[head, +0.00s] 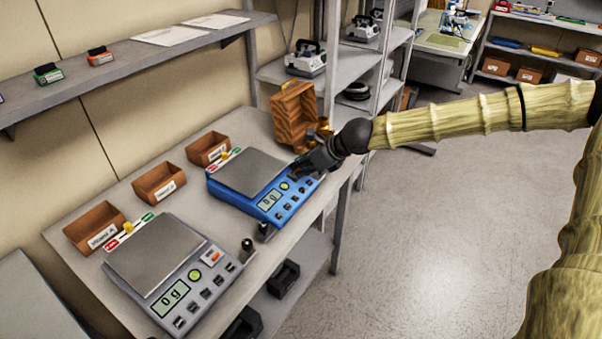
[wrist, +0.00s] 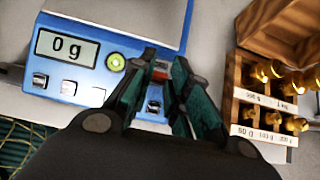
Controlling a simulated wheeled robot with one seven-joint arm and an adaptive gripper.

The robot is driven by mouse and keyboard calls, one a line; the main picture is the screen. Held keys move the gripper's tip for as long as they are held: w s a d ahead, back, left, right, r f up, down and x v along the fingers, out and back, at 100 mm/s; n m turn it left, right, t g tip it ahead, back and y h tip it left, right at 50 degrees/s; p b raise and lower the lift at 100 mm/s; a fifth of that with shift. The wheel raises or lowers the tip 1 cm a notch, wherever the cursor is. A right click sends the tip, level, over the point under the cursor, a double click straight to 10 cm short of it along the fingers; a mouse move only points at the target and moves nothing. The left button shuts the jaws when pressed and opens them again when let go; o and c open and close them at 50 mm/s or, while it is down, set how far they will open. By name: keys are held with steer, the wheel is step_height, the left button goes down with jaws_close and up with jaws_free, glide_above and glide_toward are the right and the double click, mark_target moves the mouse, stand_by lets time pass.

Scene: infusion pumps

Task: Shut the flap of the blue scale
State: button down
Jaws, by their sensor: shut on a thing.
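The blue scale (head: 240,203) stands on the bench, with a bare grey weighing plate (head: 250,173). Its display (wrist: 66,48) reads 0 g, beside a round green button (wrist: 116,61). My gripper (head: 299,170) reaches in from the right to the right end of the scale's front panel. In the wrist view its fingers (wrist: 165,66) close around a small part with red and grey on it, which looks like the flap (wrist: 160,72). The fingers hide most of it, so I cannot tell its angle.
A grey scale (head: 155,255) stands to the left. Brown bins (head: 159,183) line the back. Small black-topped weights (head: 247,247) stand at the front edge.

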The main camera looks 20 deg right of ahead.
steer(key=shift+s+d+f+t+y+b, duration=0.2)
steer(key=shift+f+t+y+b, duration=0.4)
steer(key=shift+b, duration=2.25)
steer(key=shift+s+d+f+t+y+b, duration=0.2)
steer(key=shift+f+t+y+b, duration=0.35)
steer(key=shift+b, duration=2.25)
steer(key=shift+t+b, duration=0.35)
steer(key=shift+b, duration=0.1)
steer(key=shift+s+t+b, duration=0.15)
steer(key=shift+t+b, duration=0.15)
steer(key=shift+b, duration=1.1)
steer(key=c, duration=1.4)
jaws_free()
steer(key=shift+o, duration=0.2)
steer(key=shift+r, duration=0.1)
